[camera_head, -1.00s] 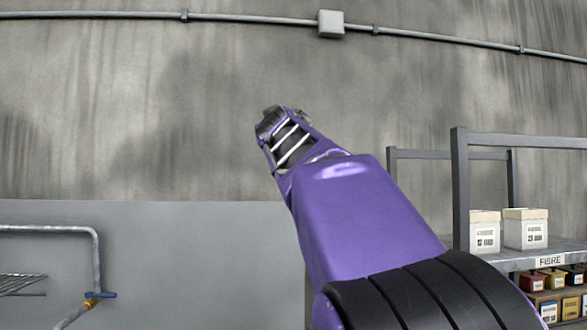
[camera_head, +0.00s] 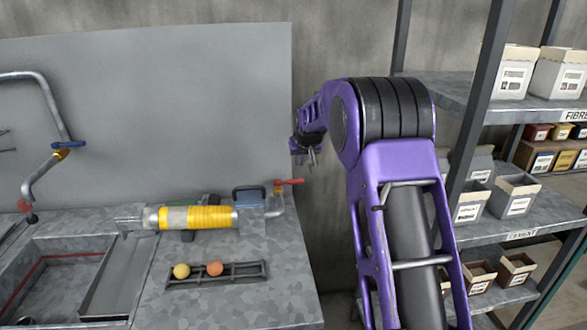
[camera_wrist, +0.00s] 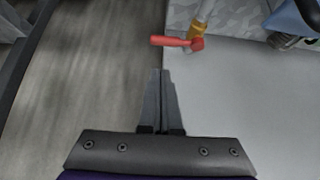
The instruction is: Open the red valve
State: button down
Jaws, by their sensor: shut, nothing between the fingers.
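The red valve (camera_head: 290,182) is a red lever handle on a pipe at the right end of the grey workbench. In the wrist view the red valve (camera_wrist: 178,42) shows near the top, its handle lying crosswise with a yellow-brass fitting beside it. My gripper (camera_head: 312,158) is up and to the right of the valve in the head view. In the wrist view my gripper (camera_wrist: 161,72) is shut and empty, its fingertips just below the handle in the picture, apparently apart from it.
A yellow-banded cylinder (camera_head: 195,217) lies on the bench left of the valve. A rack with two balls (camera_head: 215,269) sits in front. A blue-handled tap (camera_head: 68,144) and a sink are at left. Shelves with boxes (camera_head: 483,198) stand close on the right.

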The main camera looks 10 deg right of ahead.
aim_at(289, 182)
jog(key=shift+s+f, duration=0.1)
jog(key=x, duration=1)
jog(key=shift+p, duration=0.3)
